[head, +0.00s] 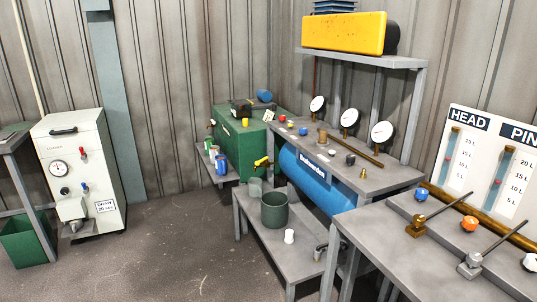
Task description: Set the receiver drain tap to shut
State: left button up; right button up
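The blue receiver (318,180) is a lying cylinder with white lettering, under the grey bench top. A small tap with a yellow handle (262,161) shows at its left end; it looks like the drain tap. The handle slants slightly, close to sideways, and is too small to tell whether the tap is open or shut. A dark green-grey bucket (274,210) stands below and slightly right of the tap, on a low grey shelf (255,225). Neither of my grippers is in view.
A white cup (289,236) and a small dark fitting (320,250) are on the low shelf. Gauges (382,132) stand on the bench. A front table (380,235) with levers fills the lower right. A white cabinet (82,160) stands left; the floor (165,245) between is clear.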

aim_at(256, 163)
jog(key=i+j+z, duration=0.35)
jog(key=i+j, duration=0.8)
